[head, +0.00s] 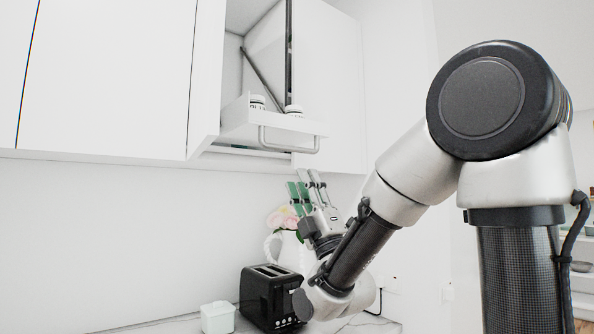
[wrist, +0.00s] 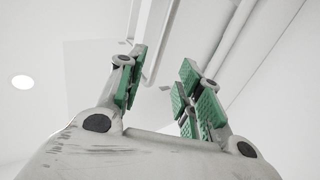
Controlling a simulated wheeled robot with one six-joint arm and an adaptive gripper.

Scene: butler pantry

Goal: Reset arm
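My gripper (head: 306,180) points upward in the head view, below an open wall cabinet. In the wrist view its two green-padded fingers stand apart, with nothing between them (wrist: 162,62); it is open and empty. My arm is bent, with its elbow high at the right and the wrist low near the counter. The fingertips appear below the cabinet's pull-down shelf (head: 240,125) and its bar handle (head: 290,150); the exact gap is hard to tell. The handle also shows past the fingers in the wrist view (wrist: 152,75).
A black toaster (head: 268,297), a pale lidded container (head: 217,318) and a white pitcher (head: 290,252) with pink flowers stand on the counter near my wrist. Closed cabinet doors (head: 105,80) are at the left.

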